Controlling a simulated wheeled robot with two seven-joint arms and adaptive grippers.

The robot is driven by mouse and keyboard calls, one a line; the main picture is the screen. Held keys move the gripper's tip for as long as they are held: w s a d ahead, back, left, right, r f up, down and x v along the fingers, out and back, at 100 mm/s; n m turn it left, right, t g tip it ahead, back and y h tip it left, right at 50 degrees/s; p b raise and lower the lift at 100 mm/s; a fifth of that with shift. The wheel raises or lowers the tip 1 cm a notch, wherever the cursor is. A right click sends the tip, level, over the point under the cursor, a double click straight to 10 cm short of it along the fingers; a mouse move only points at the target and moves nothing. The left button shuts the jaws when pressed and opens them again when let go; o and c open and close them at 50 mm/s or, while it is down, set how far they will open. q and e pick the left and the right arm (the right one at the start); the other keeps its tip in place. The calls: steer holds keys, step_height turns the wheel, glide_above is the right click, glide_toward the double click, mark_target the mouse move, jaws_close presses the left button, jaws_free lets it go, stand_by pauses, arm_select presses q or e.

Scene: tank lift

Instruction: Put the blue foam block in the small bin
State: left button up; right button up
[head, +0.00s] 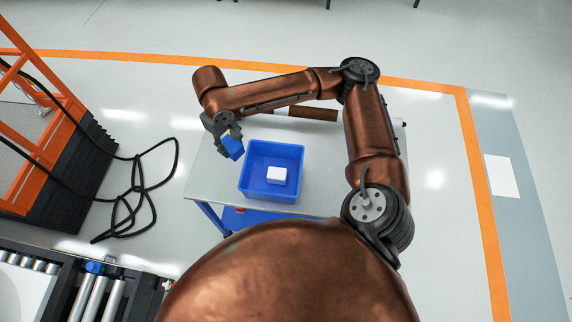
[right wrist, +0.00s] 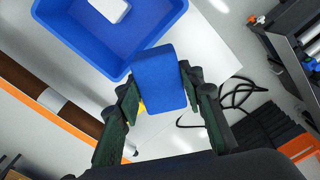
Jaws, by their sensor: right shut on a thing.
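The blue foam block (head: 232,147) is in my right gripper (head: 229,138), to the left of the small bin in the head view. In the right wrist view the block (right wrist: 160,80) sits between the two dark fingers of the gripper (right wrist: 158,95), which are shut on it. The small blue bin (head: 301,167) stands on the table, with a white block (head: 277,175) inside it. In the right wrist view the bin (right wrist: 85,58) is beyond the held block, which overlaps its near rim in the picture. My left gripper is not in view.
The bin stands on a pale table (head: 212,187) with blue legs. A brown cylinder (head: 312,113) lies near the table's back edge, partly behind my right arm. An orange frame (head: 38,135), a black cable (head: 140,190) and a roller conveyor (head: 95,290) are at left.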

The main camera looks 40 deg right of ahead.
steer(key=s+a+n+p, duration=0.3)
steer(key=s+n+p, duration=0.5)
steer(key=n, duration=0.6)
steer(key=s+a+n+p, duration=0.2)
steer(key=s+n+p, duration=0.3)
steer(key=n+p, duration=0.7)
steer(key=w+d+f+n, duration=0.1)
steer(key=d+f, duration=0.2)
steer(key=d, duration=0.1)
steer(key=w+d+f, duration=0.2)
steer(key=d+f, duration=0.1)
steer(key=d, duration=0.1)
steer(key=w+d+f+n, duration=0.1)
steer(key=d+f, duration=0.2)
steer(key=d, duration=0.1)
steer(key=shift+w+n, duration=0.3)
steer(key=shift+w, duration=0.1)
steer(key=shift+d+f, duration=0.2)
steer(key=shift+f, duration=0.05)
steer(key=shift+w+d+f+p, duration=0.15)
steer(key=shift+f+p, duration=0.15)
steer(key=shift+f, duration=1.4)
steer(key=shift+f, duration=0.15)
steer(key=o, duration=0.9)
